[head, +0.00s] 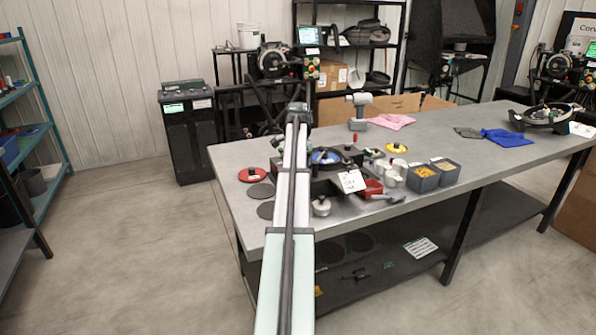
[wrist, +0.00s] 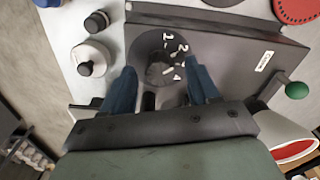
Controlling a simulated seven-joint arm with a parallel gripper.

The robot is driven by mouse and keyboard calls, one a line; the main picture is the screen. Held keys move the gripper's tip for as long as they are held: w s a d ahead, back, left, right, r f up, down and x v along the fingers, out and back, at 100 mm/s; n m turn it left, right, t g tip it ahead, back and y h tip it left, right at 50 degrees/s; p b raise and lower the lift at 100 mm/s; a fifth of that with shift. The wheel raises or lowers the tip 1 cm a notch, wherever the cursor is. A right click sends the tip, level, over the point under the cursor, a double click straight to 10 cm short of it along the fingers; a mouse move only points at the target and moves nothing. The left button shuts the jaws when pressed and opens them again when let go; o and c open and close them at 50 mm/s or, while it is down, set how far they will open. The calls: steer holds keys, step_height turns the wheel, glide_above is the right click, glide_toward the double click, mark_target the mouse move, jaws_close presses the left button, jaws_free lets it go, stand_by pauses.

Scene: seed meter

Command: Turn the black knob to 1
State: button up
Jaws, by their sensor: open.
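In the wrist view, a round dark dial (wrist: 146,45) with white numerals is set in the grey top of a machine (wrist: 225,55). A black knob (wrist: 158,73) is at its middle, with a white mark beside it. The numerals are small and tilted, and I cannot tell for sure which one the knob points to. My gripper (wrist: 160,70) is open, its two blue fingers apart on either side of the knob. I cannot tell whether they touch it. In the head view my arm hides the gripper and the knob.
A green ball handle (wrist: 297,90) sticks out at the machine's right. A white cylinder (wrist: 91,58) with a black top stands at its left. In the head view, grey bins (head: 423,181) and a red lid (head: 252,175) share the table (head: 470,150).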

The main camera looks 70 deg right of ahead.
steer(key=shift+f, duration=0.55)
steer(key=shift+c, duration=0.2)
steer(key=c, duration=1)
steer(key=shift+n, duration=0.4)
steer(key=n, duration=0.3)
steer(key=shift+n, duration=2.1)
